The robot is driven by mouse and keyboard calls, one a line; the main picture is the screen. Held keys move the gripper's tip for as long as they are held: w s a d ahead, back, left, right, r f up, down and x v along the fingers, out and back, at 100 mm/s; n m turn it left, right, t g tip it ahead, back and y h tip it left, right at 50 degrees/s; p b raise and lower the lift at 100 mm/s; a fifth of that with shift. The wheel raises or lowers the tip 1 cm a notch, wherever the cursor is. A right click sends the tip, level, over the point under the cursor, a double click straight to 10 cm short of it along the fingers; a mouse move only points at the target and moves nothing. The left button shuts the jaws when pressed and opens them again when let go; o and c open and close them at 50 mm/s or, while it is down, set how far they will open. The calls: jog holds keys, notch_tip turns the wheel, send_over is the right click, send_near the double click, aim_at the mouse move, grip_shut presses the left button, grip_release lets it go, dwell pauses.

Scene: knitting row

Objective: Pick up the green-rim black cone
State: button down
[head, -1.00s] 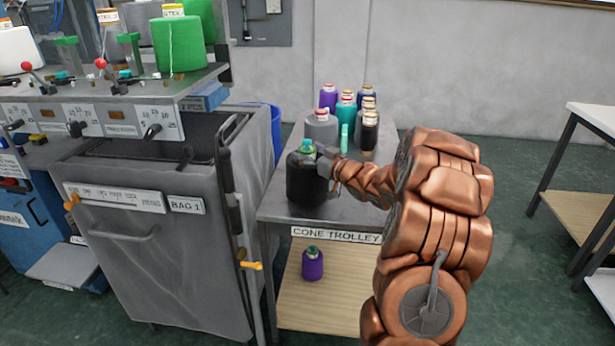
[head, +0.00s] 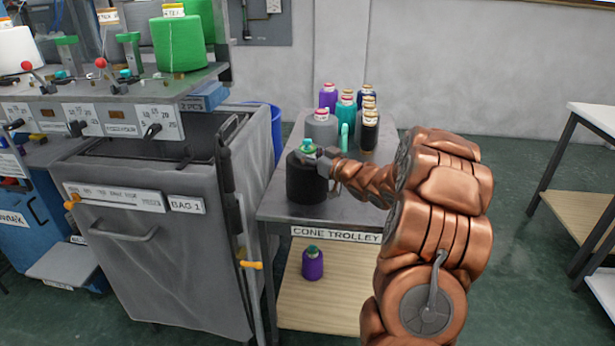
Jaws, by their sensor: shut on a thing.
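The green-rim black cone (head: 305,184) stands upright at the near left of the trolley top, with its green rim (head: 308,146) showing above. My gripper (head: 315,159) reaches in from the right and is shut on the upper part of the cone, just below the rim. The fingers cover part of the cone's top. The cone's base appears at the trolley top; I cannot tell whether there is any gap under it.
The cone trolley (head: 275,206) carries a grey cone (head: 321,127) just behind, and several purple, teal and dark cones further back. A purple cone (head: 312,264) stands on the lower shelf. The bag cart (head: 150,255) stands close on the left.

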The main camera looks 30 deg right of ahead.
aim_at(311, 143)
dwell(0.3)
jog(key=shift+r, duration=1.45)
jog(key=shift+s+r, duration=0.1)
jog(key=shift+r, duration=0.25)
jog(key=s+a+r+b, duration=0.1)
jog(key=s+a, duration=0.9)
jog(key=s, duration=0.1)
jog(key=shift+s+a+r+b, duration=0.2)
jog(key=shift+s+r+b, duration=0.05)
jog(key=shift+s+b, duration=0.15)
